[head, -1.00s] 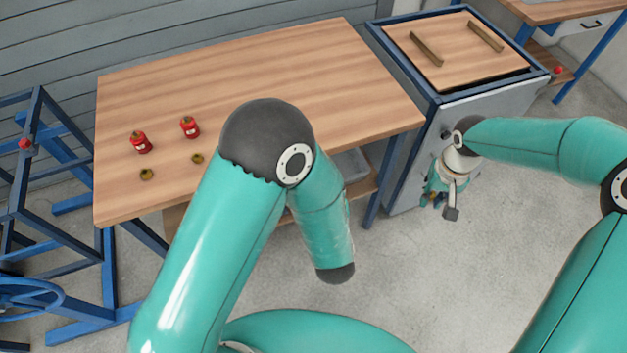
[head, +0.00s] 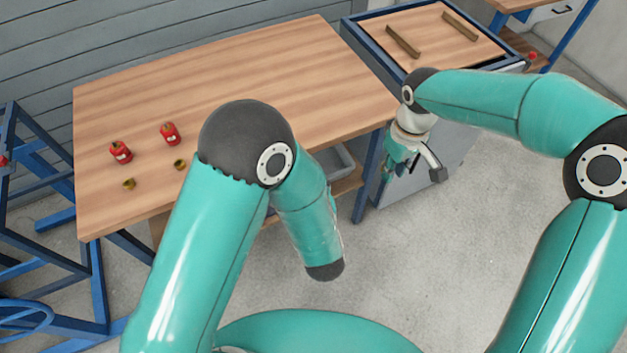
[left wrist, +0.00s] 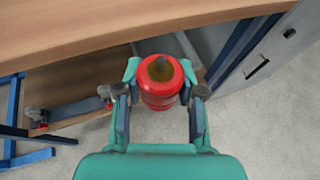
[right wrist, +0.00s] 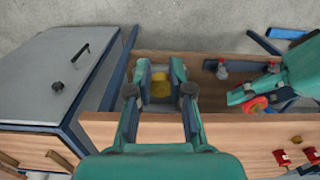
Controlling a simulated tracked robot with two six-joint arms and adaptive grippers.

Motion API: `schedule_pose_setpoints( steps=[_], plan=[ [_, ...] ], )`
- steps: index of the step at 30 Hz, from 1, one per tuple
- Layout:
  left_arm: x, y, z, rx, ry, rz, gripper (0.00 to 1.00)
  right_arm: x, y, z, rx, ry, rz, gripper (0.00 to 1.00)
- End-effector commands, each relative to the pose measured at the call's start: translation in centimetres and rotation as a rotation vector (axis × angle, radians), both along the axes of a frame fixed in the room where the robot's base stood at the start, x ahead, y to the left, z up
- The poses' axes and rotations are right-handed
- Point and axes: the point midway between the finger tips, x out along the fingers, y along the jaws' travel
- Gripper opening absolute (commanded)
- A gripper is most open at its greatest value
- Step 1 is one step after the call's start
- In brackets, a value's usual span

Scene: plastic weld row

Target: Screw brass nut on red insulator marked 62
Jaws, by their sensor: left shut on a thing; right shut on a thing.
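In the left wrist view my left gripper (left wrist: 160,95) is shut on a red insulator (left wrist: 160,100) with a brass-coloured top facing the camera. No number can be read on it. This insulator also shows in the right wrist view (right wrist: 255,104), at the left gripper's fingertips. In the head view my left arm hides that gripper. In the right wrist view my right gripper (right wrist: 160,85) is shut on a brass nut (right wrist: 161,90), apart from the insulator. In the head view the right gripper (head: 390,168) hangs by the table's right front edge.
Two more red insulators (head: 120,152) (head: 169,134) stand on the wooden table (head: 250,75), with two brass nuts (head: 129,184) (head: 180,164) before them. A grey cabinet with a wooden top (head: 425,45) stands right of the table. A grey bin (head: 335,160) sits below the tabletop.

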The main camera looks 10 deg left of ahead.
Motion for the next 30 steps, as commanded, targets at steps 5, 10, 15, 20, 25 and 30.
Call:
schedule_pose_setpoints(
  steps=[5,10,15,20,25,30],
  plan=[
    [0.0,0.0,0.0,0.0,-0.001,0.0,0.0,0.0,6.6,3.4,0.001,-0.005,0.177,0.02],
    [0.0,0.0,0.0,0.0,-0.001,0.0,0.0,-0.8,11.8,5.5,0.001,-0.001,0.269,0.02],
    [0.0,0.0,0.0,0.0,-0.001,0.0,0.0,-1.9,14.8,6.5,0.001,-0.002,0.337,0.02],
    [0.0,0.0,0.0,0.0,-0.001,0.0,0.0,-2.5,15.9,6.8,0.002,0.0,0.361,0.02],
    [0.0,0.0,0.0,0.0,-0.001,0.001,0.0,-2.5,15.9,6.8,0.002,0.0,0.363,0.02],
    [0.0,0.0,0.0,0.0,-0.001,0.001,0.0,-2.5,15.9,6.8,0.002,0.0,0.362,0.02]
  ],
)
